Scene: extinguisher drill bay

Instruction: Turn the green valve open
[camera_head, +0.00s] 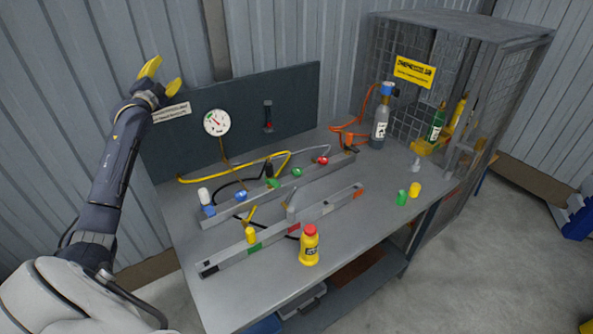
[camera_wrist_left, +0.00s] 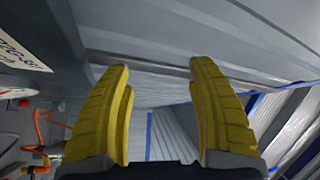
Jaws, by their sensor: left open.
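A rail on the grey workbench carries valves with coloured handles. A green valve (camera_head: 273,183) sits near the rail's middle, and a second green handle (camera_head: 297,172) shows just right of it. A blue valve (camera_head: 240,196) is to their left and a red valve (camera_head: 322,160) to their right. My left gripper (camera_head: 163,77) is raised at the upper left, by the top left corner of the dark back panel, far from the valves. Its yellow fingers are apart and empty, also in the left wrist view (camera_wrist_left: 158,75). My right gripper does not show.
A second rail (camera_head: 285,230) lies in front, with a yellow bottle (camera_head: 309,245) before it. A gauge (camera_head: 216,122) is on the back panel (camera_head: 290,95). A grey cylinder (camera_head: 380,130) and a mesh cage (camera_head: 480,50) stand at right.

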